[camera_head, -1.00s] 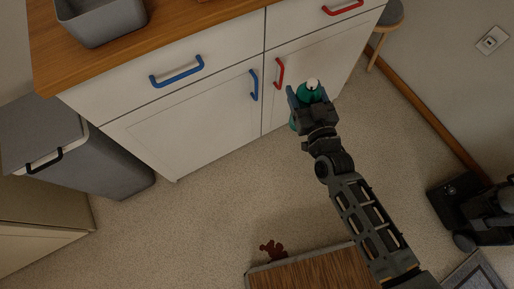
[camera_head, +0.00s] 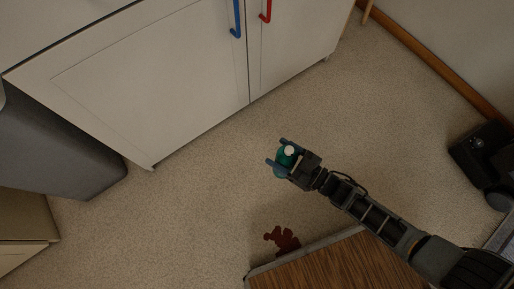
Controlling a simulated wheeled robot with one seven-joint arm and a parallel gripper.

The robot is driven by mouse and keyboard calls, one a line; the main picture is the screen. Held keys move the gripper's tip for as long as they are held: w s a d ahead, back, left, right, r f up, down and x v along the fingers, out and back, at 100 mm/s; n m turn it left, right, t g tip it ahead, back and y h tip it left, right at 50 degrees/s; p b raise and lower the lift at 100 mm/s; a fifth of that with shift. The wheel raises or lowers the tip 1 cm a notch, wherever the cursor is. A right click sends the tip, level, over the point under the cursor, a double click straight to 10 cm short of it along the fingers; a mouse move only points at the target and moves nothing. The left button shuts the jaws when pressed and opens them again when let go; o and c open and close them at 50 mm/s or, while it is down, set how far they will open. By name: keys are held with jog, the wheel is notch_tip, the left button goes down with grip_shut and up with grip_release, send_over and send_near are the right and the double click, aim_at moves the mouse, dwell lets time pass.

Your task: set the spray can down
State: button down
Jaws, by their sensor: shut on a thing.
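I see the can from above, over the speckled floor in front of the white cabinet. Its lower part is mostly hidden, and I cannot tell whether its base touches the floor. My gripper is shut on the can, with a finger on either side of it.
The white cabinet (camera_head: 155,85) stands behind. A grey bin (camera_head: 55,150) is at left. A dark red thing (camera_head: 284,240) lies by a wood-topped piece (camera_head: 320,268). A black object (camera_head: 478,150) stands at right. The speckled floor (camera_head: 190,215) left of the can is clear.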

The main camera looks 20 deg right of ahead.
jog(key=shift+n+g+y, duration=0.7)
jog(key=shift+y, duration=0.1)
jog(key=s+f, duration=0.1)
jog(key=f+b, duration=0.1)
jog(key=f, duration=0.1)
jog(key=s+f+b, duration=0.1)
jog(key=f, duration=0.1)
jog(key=shift+s+a, duration=0.3)
jog(key=shift+a, duration=0.05)
jog(key=shift+s+a+f, duration=0.2)
jog(key=s+a+f+b, duration=0.3)
jog(key=a+f+b, duration=0.2)
jog(key=a+f, duration=0.5)
jog(key=shift+s+a+f+b, duration=0.3)
jog(key=shift+f+b, duration=0.05)
jog(key=shift+b, duration=0.05)
jog(key=shift+c, duration=0.5)
grip_release()
